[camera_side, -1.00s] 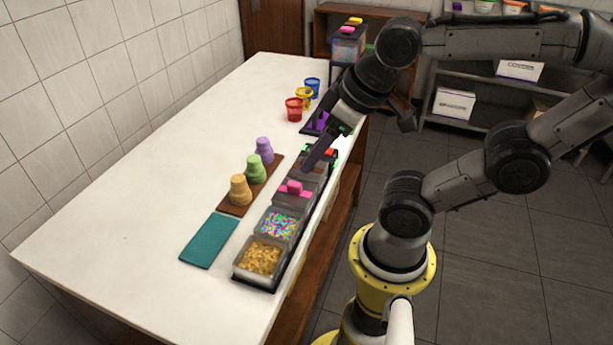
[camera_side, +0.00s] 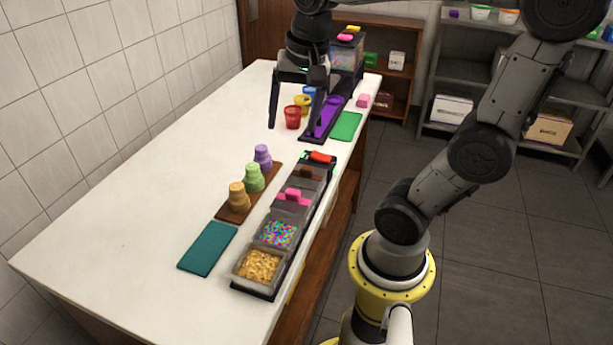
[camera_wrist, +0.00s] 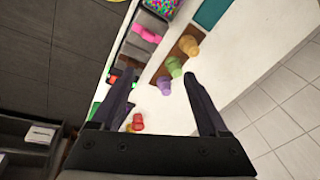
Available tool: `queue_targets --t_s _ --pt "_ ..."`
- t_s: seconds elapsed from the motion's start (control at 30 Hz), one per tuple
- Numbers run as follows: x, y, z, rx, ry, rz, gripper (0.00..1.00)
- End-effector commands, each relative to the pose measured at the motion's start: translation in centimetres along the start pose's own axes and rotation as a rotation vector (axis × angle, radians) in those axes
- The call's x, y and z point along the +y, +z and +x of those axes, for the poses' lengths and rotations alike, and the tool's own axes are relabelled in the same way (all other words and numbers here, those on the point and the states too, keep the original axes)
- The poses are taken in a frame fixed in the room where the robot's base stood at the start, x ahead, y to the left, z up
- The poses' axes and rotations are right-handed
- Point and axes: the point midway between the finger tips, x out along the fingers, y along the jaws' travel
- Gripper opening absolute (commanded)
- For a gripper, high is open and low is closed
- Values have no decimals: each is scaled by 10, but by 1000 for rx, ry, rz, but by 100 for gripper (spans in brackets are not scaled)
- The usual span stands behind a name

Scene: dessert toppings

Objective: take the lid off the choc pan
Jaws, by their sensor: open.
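The choc pan (camera_side: 309,175) is in the dark topping tray, between the pink-handled pan and the tray's far end. A brown piece, seemingly the lid's handle, stands on it. In the wrist view that part of the tray (camera_wrist: 133,53) is small and dim, beyond my left finger. My gripper (camera_side: 295,126) is open, fingers pointing down, above the far part of the counter near the coloured cups. It is well beyond the choc pan and apart from it. In the wrist view nothing is held between the fingers (camera_wrist: 155,82).
Pink-handled pan (camera_side: 293,197), sprinkles pan (camera_side: 278,233) and golden topping pan (camera_side: 258,266) share the tray. Cones (camera_side: 254,178) stand on a brown board beside it. A red cup (camera_side: 292,117) and purple scoop (camera_side: 326,117) are near my gripper. Green mat (camera_side: 346,127) lies right; counter left is clear.

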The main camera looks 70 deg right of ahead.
Motion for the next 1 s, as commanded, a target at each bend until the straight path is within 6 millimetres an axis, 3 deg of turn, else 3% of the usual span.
queue_targets --t_s 0.03,0.1,0.2,0.3,0.47,0.8,1.0 --pt "1 -22 9 -24 50 124 78" --pt "6 -47 21 -49 103 258 78" --pt "17 -75 37 -80 158 367 78" --pt "29 -89 50 -101 190 423 78" --pt "39 -91 59 -112 204 453 78" --pt "49 -81 116 -113 205 449 78" --pt "52 -78 136 -110 202 448 78"
